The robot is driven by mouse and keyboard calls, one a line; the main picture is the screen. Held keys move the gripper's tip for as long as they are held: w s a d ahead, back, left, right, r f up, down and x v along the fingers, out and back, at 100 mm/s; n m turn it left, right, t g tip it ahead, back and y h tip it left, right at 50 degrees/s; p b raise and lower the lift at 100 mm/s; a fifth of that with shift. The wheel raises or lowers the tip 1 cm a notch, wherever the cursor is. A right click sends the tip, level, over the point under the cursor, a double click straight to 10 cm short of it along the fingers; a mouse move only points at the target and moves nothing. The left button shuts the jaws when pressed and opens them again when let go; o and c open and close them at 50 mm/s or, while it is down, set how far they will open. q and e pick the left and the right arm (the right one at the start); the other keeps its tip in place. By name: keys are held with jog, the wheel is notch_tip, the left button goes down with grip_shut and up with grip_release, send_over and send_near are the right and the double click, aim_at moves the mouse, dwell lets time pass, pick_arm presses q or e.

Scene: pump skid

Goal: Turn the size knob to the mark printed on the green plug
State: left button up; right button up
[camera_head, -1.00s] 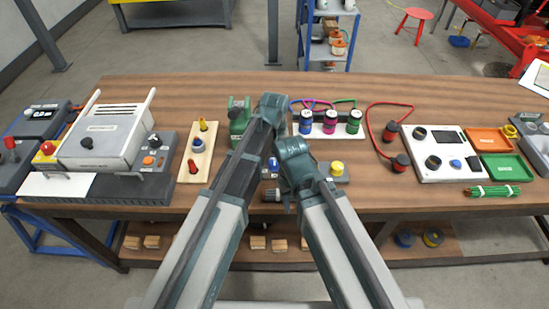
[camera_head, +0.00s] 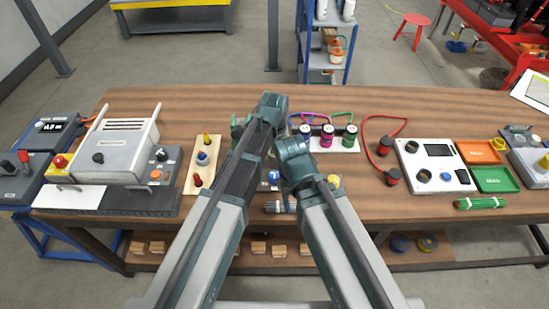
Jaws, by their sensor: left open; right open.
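A green plug (camera_head: 349,137) stands upright on a white holder (camera_head: 343,147), right of a magenta plug (camera_head: 327,135) and a blue plug (camera_head: 306,132). Any mark on it is too small to read. Dark knobs show on the white panel (camera_head: 448,158) at right and on the grey machine (camera_head: 119,150) at left; I cannot tell which is the size knob. My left gripper (camera_head: 272,108) is open over the bench middle, left of the plugs. My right gripper (camera_head: 291,153) is open, lower and close beside it. Their fingertips are hardly visible.
A wooden board (camera_head: 197,182) with coloured pegs lies left of my arms. Orange (camera_head: 478,152) and green (camera_head: 496,179) trays, a green bundle (camera_head: 483,203) and red-cabled dark plugs (camera_head: 384,146) lie at right. A display box (camera_head: 53,128) is far left. Bare wood runs behind.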

pick_arm(q)
notch_tip(320, 180, up, 6)
jog(key=p, duration=0.5)
jog(key=shift+r, duration=0.15)
pick_arm(e)
notch_tip(320, 180, up, 6)
